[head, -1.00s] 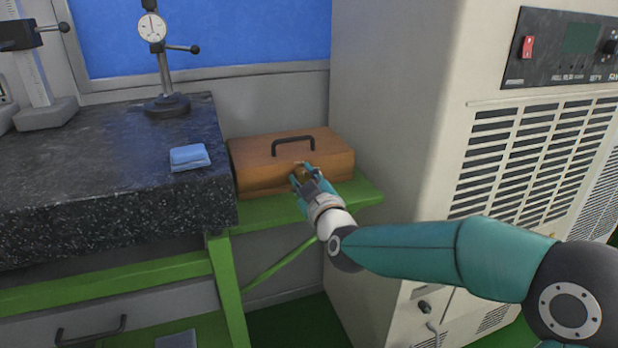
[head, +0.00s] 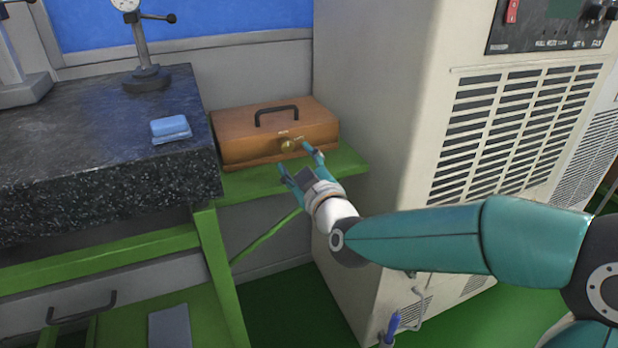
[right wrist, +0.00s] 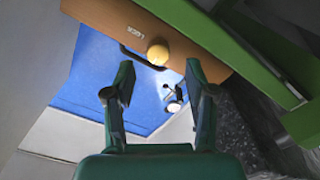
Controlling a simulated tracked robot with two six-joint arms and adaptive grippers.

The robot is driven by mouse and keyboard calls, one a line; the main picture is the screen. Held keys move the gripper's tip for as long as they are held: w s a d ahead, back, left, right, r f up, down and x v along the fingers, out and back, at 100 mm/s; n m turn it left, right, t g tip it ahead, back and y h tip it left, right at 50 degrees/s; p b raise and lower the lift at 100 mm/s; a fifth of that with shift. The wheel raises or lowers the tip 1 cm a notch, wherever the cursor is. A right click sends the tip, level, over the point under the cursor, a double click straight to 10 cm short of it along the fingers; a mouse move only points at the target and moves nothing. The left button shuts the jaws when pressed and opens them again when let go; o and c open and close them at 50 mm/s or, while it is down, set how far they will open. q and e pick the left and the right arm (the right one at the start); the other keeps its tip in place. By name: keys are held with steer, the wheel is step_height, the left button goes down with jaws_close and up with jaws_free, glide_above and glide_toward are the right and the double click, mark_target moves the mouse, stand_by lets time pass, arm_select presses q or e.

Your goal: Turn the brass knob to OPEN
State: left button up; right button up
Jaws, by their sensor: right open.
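The brass knob (head: 288,146) is on the front face of a wooden box (head: 235,140) with a dark handle on its lid. In the right wrist view the round knob (right wrist: 157,54) shows beside a small label that seems to read LOCK. My right gripper (head: 299,160) is open and empty, in front of the box and a little below the knob. In the right wrist view its two fingers (right wrist: 160,66) are spread, with the knob beyond and between their tips, apart from both. My left gripper is not in view.
The box sits on a green shelf (head: 255,184) between a dark granite table (head: 100,135) and a beige cabinet (head: 385,120) with vents. A blue cloth or block (head: 170,128) and a dial gauge stand (head: 147,75) are on the granite.

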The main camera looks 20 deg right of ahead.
steer(key=s, duration=0.6)
steer(key=shift+s, duration=0.2)
steer(key=shift+d, duration=0.15)
